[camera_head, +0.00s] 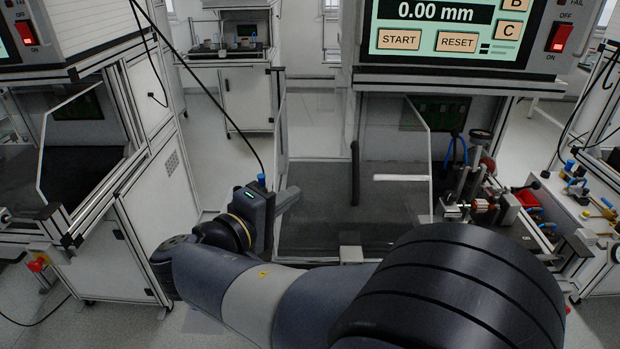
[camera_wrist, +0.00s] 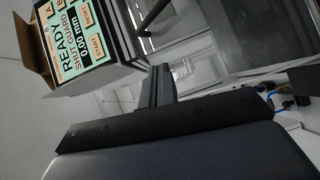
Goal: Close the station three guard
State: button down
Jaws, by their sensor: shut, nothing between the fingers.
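The central test station has a screen reading 0.00 mm (camera_head: 436,12); no station number is legible. A clear panel with a thin pale frame (camera_head: 283,130), likely the guard, stands upright at the left of its opening, seen almost edge-on. A black vertical bar (camera_head: 355,175), perhaps a handle, stands at the front of the opening; what it is fixed to is unclear. My gripper (camera_head: 288,199) is shut and empty, low beside the panel's lower end; contact cannot be told. In the wrist view, my gripper (camera_wrist: 158,86) points toward the station, whose screen (camera_wrist: 78,42) reads "SHUT GUARD".
A clamp fixture (camera_head: 470,195) with red and metal parts sits at the right of the opening. A side bench with blue and yellow fittings (camera_head: 590,205) stands further right. Another station (camera_head: 90,150) stands at left. Floor shows between the stations.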

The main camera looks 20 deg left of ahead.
jog(key=p+x, duration=0.2)
jog(key=x, duration=0.8)
jog(key=shift+d+r, duration=0.1)
jog(key=shift+d, duration=0.1)
jog(key=shift+w+d+f, duration=0.1)
jog(key=shift+w+d, duration=0.1)
jog(key=shift+d, duration=0.35)
jog(key=shift+w+d+f, duration=0.1)
jog(key=shift+w+d, duration=0.1)
jog(key=shift+d, duration=0.35)
jog(key=shift+w+d+f, duration=0.15)
jog(key=shift+w+d, duration=0.05)
jog(key=shift+d, duration=0.4)
jog(key=shift+w+d+f, duration=0.1)
jog(key=shift+d, duration=0.4)
jog(key=w+d+b, duration=0.3)
jog(key=d+b, duration=0.2)
jog(key=d, duration=0.6)
jog(key=w+d+b, duration=0.2)
jog(key=d+b, duration=0.4)
jog(key=d, duration=0.5)
jog(key=w+d+b, duration=0.3)
jog(key=d+b, duration=0.2)
jog(key=d, duration=0.6)
jog(key=shift+w+d+b, duration=0.25)
jog(key=shift+w+b, duration=0.05)
jog(key=shift+b, duration=0.1)
